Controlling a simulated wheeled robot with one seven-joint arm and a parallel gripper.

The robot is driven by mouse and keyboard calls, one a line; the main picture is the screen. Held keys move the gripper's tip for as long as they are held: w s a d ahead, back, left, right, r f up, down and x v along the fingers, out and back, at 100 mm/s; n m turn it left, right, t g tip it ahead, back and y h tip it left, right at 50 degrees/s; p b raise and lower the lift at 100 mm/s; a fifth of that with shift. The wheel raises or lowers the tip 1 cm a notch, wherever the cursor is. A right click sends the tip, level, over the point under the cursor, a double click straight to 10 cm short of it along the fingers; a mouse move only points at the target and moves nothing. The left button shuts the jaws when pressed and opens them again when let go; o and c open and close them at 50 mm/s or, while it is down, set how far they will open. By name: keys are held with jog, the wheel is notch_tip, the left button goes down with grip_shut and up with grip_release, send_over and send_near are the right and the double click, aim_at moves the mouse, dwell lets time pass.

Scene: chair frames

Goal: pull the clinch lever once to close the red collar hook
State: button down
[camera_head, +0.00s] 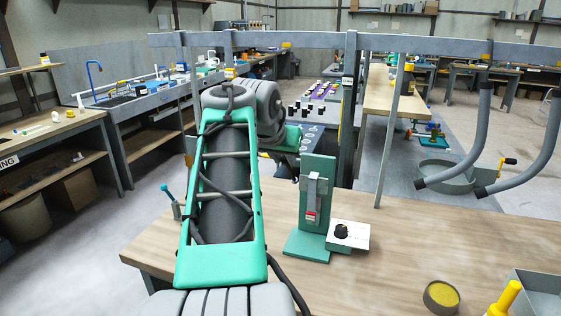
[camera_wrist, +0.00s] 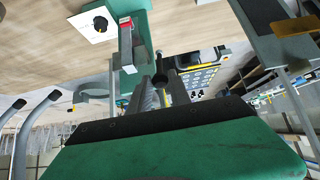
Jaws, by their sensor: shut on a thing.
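A teal upright stand (camera_head: 318,168) on a flat teal base rises from the wooden bench. A grey bar (camera_head: 313,188) runs down its front, with a small red-and-white part (camera_head: 311,216) at its lower end. Both show in the wrist view, the grey bar (camera_wrist: 126,48) and the red part (camera_wrist: 125,20). My gripper (camera_wrist: 162,82) is beside the stand, its two grey fingers closed around a dark, round-ended lever (camera_wrist: 159,66). In the head view my arm hides the fingertips and the lever. I cannot tell whether the red part is open or closed.
A white box with a black knob (camera_head: 348,236) stands beside the stand. A round yellow-filled dish (camera_head: 441,296), a yellow-handled tool (camera_head: 506,298) and a grey tray (camera_head: 540,292) are at the front right. A grey rail (camera_head: 450,46) crosses behind. The bench's middle right is clear.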

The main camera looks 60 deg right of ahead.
jog(key=shift+d+r, duration=0.5)
jog(key=shift+r, duration=0.1)
jog(key=shift+w+d+r+p, duration=0.1)
jog(key=shift+d+r+p, duration=0.3)
jog(key=shift+d+p, duration=0.2)
jog(key=shift+w+d+r+p, duration=0.1)
jog(key=shift+d+r+p, duration=0.3)
jog(key=shift+d+p, duration=0.15)
jog(key=shift+d+f, duration=0.1)
jog(key=c, duration=1.1)
grip_release()
jog(key=shift+f, duration=0.15)
